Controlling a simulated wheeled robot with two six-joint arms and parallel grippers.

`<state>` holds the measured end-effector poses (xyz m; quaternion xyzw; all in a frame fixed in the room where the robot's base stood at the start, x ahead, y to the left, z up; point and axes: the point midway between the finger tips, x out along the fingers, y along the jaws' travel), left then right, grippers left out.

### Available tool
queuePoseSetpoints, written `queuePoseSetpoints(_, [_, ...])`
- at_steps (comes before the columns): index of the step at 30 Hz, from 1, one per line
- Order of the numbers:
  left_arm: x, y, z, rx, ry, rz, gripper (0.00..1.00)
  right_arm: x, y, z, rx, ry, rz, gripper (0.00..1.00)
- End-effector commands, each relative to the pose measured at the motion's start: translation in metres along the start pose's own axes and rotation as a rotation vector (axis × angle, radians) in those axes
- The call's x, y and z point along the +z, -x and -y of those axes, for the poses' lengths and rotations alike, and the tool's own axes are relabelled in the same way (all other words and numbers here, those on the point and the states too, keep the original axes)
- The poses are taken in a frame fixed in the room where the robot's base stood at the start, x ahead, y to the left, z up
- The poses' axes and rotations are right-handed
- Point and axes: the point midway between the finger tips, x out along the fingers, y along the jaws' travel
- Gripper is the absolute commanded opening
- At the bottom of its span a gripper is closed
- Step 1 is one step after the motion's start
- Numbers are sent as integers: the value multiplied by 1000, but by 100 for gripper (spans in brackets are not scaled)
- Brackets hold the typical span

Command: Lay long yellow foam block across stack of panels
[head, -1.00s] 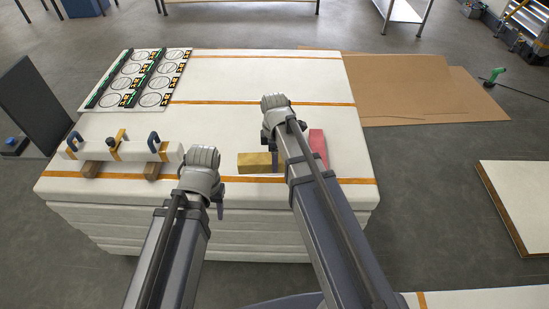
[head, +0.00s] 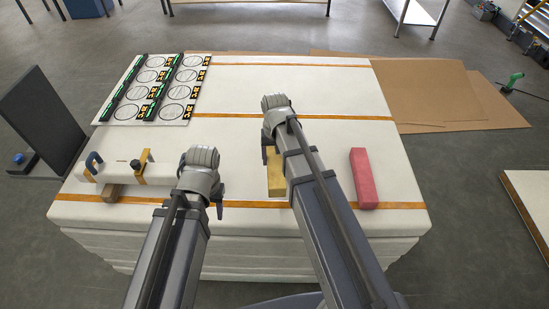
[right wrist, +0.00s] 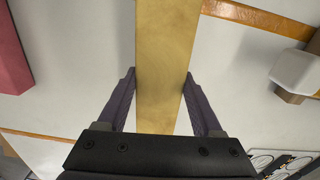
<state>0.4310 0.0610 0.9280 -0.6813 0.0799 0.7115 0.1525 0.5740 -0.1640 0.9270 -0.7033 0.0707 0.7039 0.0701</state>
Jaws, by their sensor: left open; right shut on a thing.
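The long yellow foam block (head: 276,180) lies lengthwise away from me, over the front part of the stack of white panels (head: 290,149). My right gripper (right wrist: 162,95) is shut on the block, one finger on each side. The block (right wrist: 166,40) runs straight up the right wrist view. My right arm hides part of it in the head view, and I cannot tell whether it touches the top panel. My left gripper (head: 214,204) is open and empty over the front left of the stack.
A pink block (head: 363,178) lies right of my right arm on the panels. A white bar with clamps (head: 121,172) rests on wooden supports at the left. A sheet with circles (head: 157,90) lies at the back left. The back right of the stack is clear.

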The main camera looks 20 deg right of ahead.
Motion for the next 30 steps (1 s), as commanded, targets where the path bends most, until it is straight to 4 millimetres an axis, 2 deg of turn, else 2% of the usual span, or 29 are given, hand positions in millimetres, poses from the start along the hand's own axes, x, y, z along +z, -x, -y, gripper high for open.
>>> queuePoseSetpoints(6, [0, -1, 0, 0, 0, 0, 50, 0, -1, 0, 0, -81, 0, 15])
queuePoseSetpoints(16, [0, -8, -1, 0, 0, 0, 50, 0, -8, 0, 0, -82, 0, 15])
queuePoseSetpoints(30, [-3, -54, -5, 0, 0, 0, 50, 0, -54, 0, 0, -81, 0, 15])
